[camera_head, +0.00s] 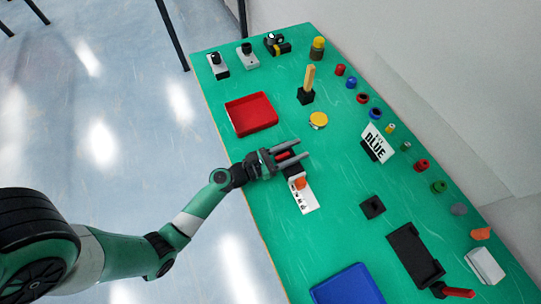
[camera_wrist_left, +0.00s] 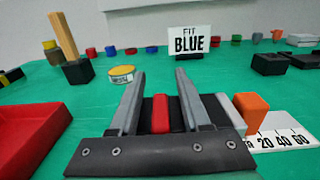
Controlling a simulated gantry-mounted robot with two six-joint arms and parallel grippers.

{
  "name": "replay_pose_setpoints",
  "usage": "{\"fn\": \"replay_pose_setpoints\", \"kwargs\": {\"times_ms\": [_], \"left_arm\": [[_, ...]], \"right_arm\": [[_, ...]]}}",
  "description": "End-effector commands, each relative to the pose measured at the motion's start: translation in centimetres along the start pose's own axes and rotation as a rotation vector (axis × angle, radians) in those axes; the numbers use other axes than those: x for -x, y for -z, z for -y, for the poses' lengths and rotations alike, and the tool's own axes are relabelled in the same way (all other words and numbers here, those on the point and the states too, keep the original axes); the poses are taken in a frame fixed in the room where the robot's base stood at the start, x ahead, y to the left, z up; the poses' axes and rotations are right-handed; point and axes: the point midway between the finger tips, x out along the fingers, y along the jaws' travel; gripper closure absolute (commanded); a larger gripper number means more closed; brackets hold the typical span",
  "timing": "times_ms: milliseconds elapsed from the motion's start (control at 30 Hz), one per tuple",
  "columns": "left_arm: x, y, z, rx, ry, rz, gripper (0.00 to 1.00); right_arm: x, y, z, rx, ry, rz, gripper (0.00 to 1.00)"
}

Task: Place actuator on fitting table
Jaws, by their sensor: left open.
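My left gripper (camera_head: 302,156) is open over the green table, its fingers pointing toward the sign side. A black block with a red strip (camera_wrist_left: 160,113) shows between and behind the fingers in the left wrist view; its red part (camera_head: 283,154) also shows in the head view. I cannot tell if the fingers touch it. No part is labelled actuator, and I cannot tell which surface is the fitting table. A white scale plate (camera_head: 305,199) with an orange piece (camera_head: 300,183) lies beside the gripper. A white sign (camera_head: 378,143) reads "FIT BLUE". My right gripper is not in view.
A red tray (camera_head: 251,113) and a blue tray (camera_head: 347,287) lie near the table's left edge. A yellow post on a black base (camera_head: 307,85) and a yellow-topped disc (camera_head: 318,120) stand beyond. Several small coloured parts line the right edge.

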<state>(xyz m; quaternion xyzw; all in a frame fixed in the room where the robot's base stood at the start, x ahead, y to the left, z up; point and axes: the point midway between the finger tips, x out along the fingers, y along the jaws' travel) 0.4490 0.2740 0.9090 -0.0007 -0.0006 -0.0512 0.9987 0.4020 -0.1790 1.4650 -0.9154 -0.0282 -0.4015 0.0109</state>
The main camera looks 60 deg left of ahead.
Motion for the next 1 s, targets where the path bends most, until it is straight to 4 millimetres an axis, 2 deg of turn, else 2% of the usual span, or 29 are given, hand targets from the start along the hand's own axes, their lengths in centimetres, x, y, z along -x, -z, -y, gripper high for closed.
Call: {"fn": "replay_pose_setpoints", "kwargs": {"times_ms": [300, 500, 633, 1000], "left_arm": [[7.5, 0.1, -0.2, 0.003, -0.008, -0.004, 0.53], [10.8, 0.0, -0.1, 0.002, -0.006, -0.002, 0.53], [11.5, 0.0, 0.0, 0.001, -0.001, 0.0, 0.53], [11.4, 0.0, 0.0, -0.005, 0.002, 0.0, 0.53]], "right_arm": [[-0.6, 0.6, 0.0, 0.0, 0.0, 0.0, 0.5], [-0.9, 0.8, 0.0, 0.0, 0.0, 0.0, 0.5], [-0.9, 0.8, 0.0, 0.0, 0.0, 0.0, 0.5], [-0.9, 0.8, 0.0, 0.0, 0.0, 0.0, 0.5]]}}
